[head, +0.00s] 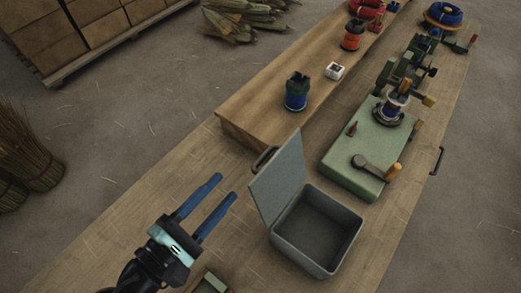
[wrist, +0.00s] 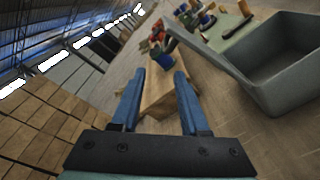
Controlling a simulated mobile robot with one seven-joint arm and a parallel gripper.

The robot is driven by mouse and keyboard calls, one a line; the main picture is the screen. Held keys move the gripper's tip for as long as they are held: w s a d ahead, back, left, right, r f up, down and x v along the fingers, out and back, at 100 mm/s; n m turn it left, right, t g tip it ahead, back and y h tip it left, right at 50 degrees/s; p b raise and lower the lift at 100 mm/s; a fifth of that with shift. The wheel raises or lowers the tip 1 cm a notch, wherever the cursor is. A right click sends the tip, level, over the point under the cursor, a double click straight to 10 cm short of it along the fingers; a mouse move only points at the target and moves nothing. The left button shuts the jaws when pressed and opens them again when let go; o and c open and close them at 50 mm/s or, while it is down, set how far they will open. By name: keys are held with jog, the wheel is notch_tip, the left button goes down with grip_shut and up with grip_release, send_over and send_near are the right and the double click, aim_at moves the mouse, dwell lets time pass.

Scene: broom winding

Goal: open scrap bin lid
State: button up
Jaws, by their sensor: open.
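The scrap bin (head: 318,232) is a grey square box on the wooden bench, and its inside looks empty. Its lid (head: 280,178) stands raised, tilted up on the bin's left side, with a dark handle (head: 265,158) at its upper edge. In the wrist view the bin (wrist: 275,75) is at the upper right, with the lid only partly seen. My gripper (head: 221,197) is to the left of the lid, apart from it, with its two blue fingers spread and nothing between them. The fingers also show in the wrist view (wrist: 160,80).
A green winding machine (head: 365,150) with a crank stands behind the bin.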

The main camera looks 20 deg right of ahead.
aim_at(256, 164)
jog(key=shift+n+h, duration=0.5)
jog(key=shift+n, duration=0.1)
jog(key=x, duration=0.3)
jog(key=p+x, duration=0.1)
jog(key=x, duration=0.2)
jog(key=s+d+p+x, duration=0.1)
jog(key=x, duration=0.2)
jog(key=shift+f, duration=0.1)
jog(key=shift+p+x, duration=0.35)
jog(key=shift+x, duration=0.5)
jog(key=shift+f, duration=0.1)
grip_shut()
